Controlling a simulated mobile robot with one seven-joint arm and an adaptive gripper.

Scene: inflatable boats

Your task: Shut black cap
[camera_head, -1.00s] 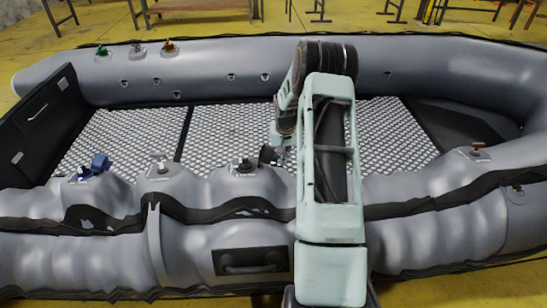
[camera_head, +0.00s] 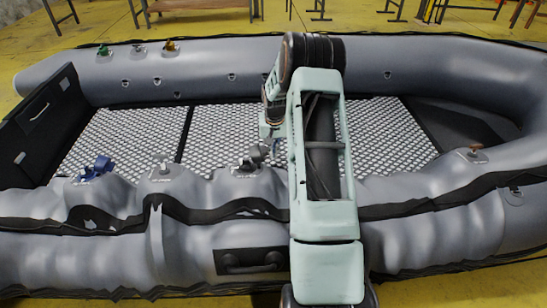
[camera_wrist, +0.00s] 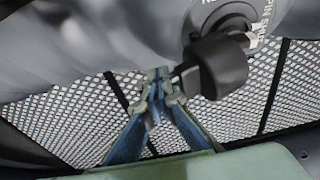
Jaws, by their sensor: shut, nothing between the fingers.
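The black cap (camera_wrist: 217,66) is large in the wrist view, beside a round grey valve plate with lettering (camera_wrist: 262,14) on the boat's tube. It looks tilted out over the tube's inner side, joined to the valve by a short black piece. In the head view the cap (camera_head: 255,156) is small and partly hidden by my gripper (camera_head: 271,147). In the wrist view my gripper (camera_wrist: 163,88) is shut and empty, its tips just left of the cap, close to it; I cannot tell whether they touch.
The grey boat tube (camera_head: 400,190) runs along the near side. A blue valve cap (camera_head: 96,168) and another valve (camera_head: 162,170) are to the left, and a brown-topped valve (camera_head: 474,154) is to the right. The patterned floor (camera_head: 130,135) is clear.

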